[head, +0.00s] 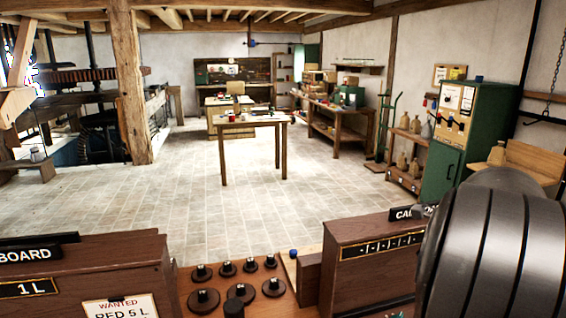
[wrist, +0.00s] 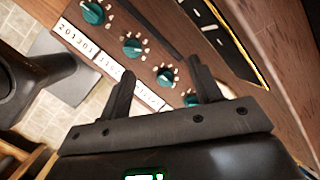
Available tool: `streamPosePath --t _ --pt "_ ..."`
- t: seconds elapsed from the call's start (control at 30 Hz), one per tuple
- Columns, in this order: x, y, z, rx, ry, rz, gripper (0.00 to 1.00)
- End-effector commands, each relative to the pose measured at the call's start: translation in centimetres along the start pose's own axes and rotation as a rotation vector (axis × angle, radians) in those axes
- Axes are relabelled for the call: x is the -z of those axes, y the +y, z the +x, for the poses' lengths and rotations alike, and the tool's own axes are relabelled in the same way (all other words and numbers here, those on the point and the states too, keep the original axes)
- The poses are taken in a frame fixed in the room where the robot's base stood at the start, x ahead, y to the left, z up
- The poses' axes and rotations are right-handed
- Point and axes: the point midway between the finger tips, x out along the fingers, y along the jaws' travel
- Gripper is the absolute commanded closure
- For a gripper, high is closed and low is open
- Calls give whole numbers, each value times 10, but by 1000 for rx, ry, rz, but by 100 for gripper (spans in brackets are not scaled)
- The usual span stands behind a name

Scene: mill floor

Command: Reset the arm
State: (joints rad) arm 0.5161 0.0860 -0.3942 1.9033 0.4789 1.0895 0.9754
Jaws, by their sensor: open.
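My gripper (wrist: 160,92) shows in the wrist view with its two dark fingers spread apart and nothing between them. It is over a brown wooden panel (wrist: 150,32) that carries a row of teal knobs (wrist: 131,46) and white number labels (wrist: 78,38). One knob is partly hidden behind the right finger. I cannot tell whether the fingertips touch the panel. In the head view a dark grey link of my arm fills the lower right, and the gripper is not visible there.
Close in front are a wooden box marked BOARD (head: 85,275), several black weights (head: 203,300) and another wooden box (head: 375,262). Beyond is open tiled floor (head: 290,215) with a wooden table (head: 250,122). A green cabinet (head: 440,170) stands at right, a wooden post (head: 130,90) at left.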

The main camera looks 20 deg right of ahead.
Motion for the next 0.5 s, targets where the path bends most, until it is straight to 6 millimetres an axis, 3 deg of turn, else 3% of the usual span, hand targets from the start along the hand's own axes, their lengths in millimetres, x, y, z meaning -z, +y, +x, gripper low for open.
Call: streamPosePath --t 0.03,0.1,0.27,0.5 --pt "-22 9 -3 -2 -4 -94 42" --pt "-45 21 -5 -5 -3 -218 42" --pt "-95 53 -8 -10 1 -507 42" --pt "-164 120 -14 -6 30 -1030 42"
